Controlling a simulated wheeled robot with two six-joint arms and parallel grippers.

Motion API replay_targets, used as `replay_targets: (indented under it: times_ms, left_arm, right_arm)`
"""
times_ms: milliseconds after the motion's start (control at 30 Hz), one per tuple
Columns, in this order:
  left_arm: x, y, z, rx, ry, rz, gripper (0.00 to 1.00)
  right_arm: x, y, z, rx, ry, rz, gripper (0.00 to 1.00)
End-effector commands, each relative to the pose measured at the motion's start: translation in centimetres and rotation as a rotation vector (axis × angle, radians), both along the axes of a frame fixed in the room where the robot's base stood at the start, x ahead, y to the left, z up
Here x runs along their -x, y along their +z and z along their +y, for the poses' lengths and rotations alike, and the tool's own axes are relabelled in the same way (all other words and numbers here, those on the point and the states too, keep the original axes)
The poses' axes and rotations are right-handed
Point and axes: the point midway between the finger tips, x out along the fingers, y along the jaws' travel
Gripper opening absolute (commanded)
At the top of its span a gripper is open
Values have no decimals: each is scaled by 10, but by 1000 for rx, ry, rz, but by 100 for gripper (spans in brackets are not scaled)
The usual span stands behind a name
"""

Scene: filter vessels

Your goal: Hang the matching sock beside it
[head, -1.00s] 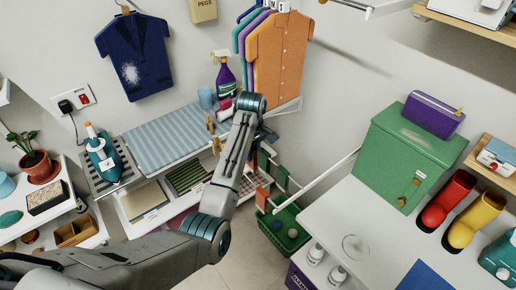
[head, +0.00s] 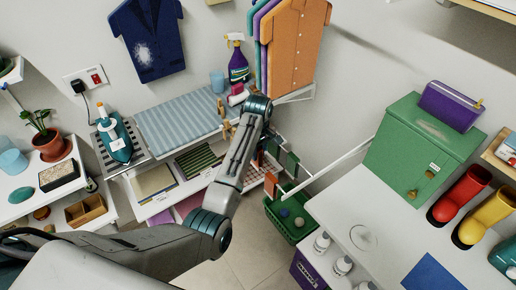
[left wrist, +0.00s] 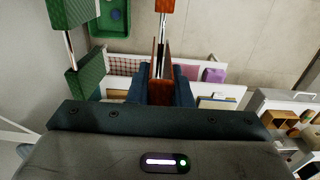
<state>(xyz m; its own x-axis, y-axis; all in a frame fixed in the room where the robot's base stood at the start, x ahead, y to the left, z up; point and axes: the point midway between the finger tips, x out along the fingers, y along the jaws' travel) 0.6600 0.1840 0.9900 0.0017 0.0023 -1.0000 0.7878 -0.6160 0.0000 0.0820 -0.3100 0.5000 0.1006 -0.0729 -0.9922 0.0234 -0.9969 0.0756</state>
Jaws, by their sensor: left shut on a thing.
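My left gripper (left wrist: 160,92) is shut on a rust-orange sock (left wrist: 154,75), whose two sides stand between the dark fingers. In the left wrist view this sock is in line with a thin metal rod. A second orange sock (left wrist: 166,5) hangs farther along that rod; it also shows in the head view (head: 271,184). I cannot tell whether the held sock rests on the rod. Two green socks, one near (left wrist: 73,86) and one farther (left wrist: 68,12), hang on a neighbouring rod. In the head view my forearm hides most of the gripper. My right gripper is not in view.
A green basket (head: 283,228) with balls stands on the floor beyond the socks. A striped ironing surface (head: 180,125) and a teal iron (head: 117,140) are at the left. A white counter (head: 345,205) with a green box (head: 415,150) and boots is at the right.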

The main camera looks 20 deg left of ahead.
Motion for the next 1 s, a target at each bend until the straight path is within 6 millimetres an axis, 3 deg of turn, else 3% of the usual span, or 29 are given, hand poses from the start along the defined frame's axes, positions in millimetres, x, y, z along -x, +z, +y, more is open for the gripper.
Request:
replay_targets:
  times_ms: [600,1000]
  left_arm:
    - [1,-52,0,0,0,2,0]
    - [0,-69,0,0,0,1,0]
  right_arm:
    - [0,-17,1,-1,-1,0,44]
    - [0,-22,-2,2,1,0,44]
